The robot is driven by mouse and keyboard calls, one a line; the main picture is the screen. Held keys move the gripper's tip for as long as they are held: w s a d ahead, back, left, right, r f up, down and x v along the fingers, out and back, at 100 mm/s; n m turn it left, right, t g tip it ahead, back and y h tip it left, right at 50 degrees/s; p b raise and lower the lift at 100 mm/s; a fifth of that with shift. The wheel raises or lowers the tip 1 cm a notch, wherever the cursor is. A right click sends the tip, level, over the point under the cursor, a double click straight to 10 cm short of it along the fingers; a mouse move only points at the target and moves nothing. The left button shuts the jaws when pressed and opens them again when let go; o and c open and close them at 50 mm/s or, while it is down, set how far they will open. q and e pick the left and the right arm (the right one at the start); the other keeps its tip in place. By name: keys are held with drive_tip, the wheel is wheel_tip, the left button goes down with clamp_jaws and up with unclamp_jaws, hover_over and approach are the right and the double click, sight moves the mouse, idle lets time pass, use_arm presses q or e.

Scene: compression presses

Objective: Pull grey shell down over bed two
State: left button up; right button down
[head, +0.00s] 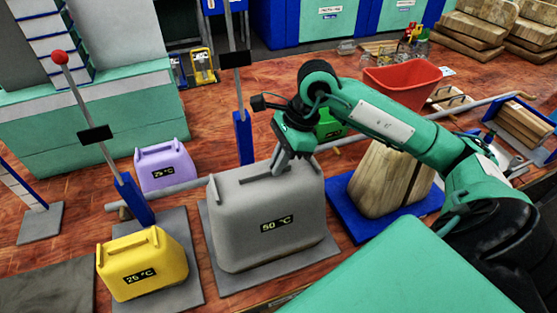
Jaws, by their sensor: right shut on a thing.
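The grey shell (262,222) is a large box with raised handle lugs and a "60 °C" label, in the middle of the head view. It stands low over a grey base plate (318,252); whether it touches the plate I cannot tell. Any bed inside it is hidden. My right gripper (284,163) comes down from above and is shut on the top rear part of the shell; the exact hold is partly hidden. My left gripper is not in view.
A yellow shell (148,265) marked "25 °C" stands left, a lilac one (162,168) behind it. Levers on blue posts (134,200) rise behind. A wooden block (385,180) on a blue plate stands right. A red tub (402,82) stands farther back.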

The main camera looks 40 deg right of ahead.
drive_tip(key=shift+f+b, duration=0.3)
drive_tip(key=c, duration=1.5)
unclamp_jaws()
drive_tip(key=b+v, duration=0.2)
drive_tip(key=v, duration=1.2)
drive_tip(key=shift+b, duration=0.35)
